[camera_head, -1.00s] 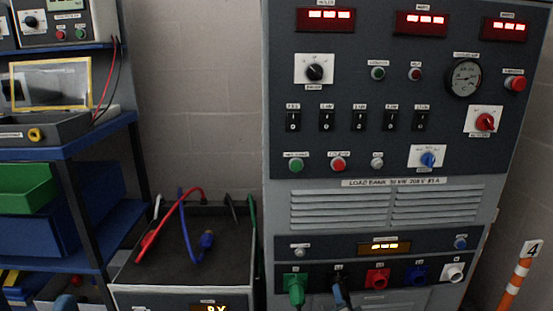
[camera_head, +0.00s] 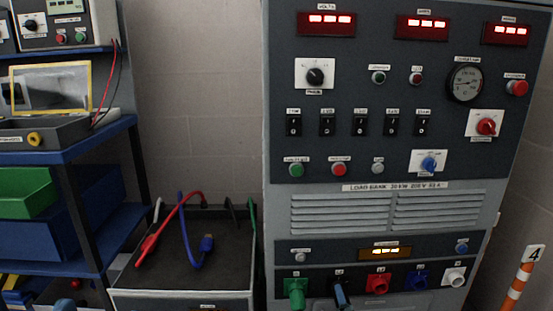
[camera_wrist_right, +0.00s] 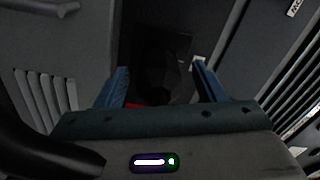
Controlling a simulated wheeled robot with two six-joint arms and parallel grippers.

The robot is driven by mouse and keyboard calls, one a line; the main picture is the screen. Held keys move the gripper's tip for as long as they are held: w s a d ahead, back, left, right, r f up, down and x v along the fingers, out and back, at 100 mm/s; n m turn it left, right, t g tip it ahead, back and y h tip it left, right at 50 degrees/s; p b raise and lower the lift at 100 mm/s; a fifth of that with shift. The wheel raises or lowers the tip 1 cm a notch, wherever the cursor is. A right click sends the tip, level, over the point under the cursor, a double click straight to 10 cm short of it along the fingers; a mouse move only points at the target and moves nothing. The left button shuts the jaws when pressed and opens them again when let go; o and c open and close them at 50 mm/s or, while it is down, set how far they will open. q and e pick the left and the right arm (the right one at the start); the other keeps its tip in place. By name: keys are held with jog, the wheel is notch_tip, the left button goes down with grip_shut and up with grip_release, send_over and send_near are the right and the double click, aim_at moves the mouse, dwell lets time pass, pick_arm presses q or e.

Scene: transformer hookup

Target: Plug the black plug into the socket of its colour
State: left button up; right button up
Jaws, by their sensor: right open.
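The black socket (camera_head: 338,273) is second from the left in the row at the bottom of the load bank. My right gripper (camera_head: 342,294) shows only as a blue and dark finger end just below it, at the lower edge of the head view. In the right wrist view, my right gripper (camera_wrist_right: 160,92) has its blue fingers apart. A dark shape, probably the black plug (camera_wrist_right: 165,72), lies between and beyond them. It is too dark to tell whether it is seated in the socket. My left gripper is not in view.
A green plug (camera_head: 295,292) sits at the green socket on the left. Red (camera_head: 377,284), blue (camera_head: 416,279) and white (camera_head: 454,276) sockets are to the right. A dark tray (camera_head: 185,292) holds red (camera_head: 148,243) and blue (camera_head: 207,243) leads. A striped post (camera_head: 518,282) stands far right.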

jog(key=shift+s, duration=2.25)
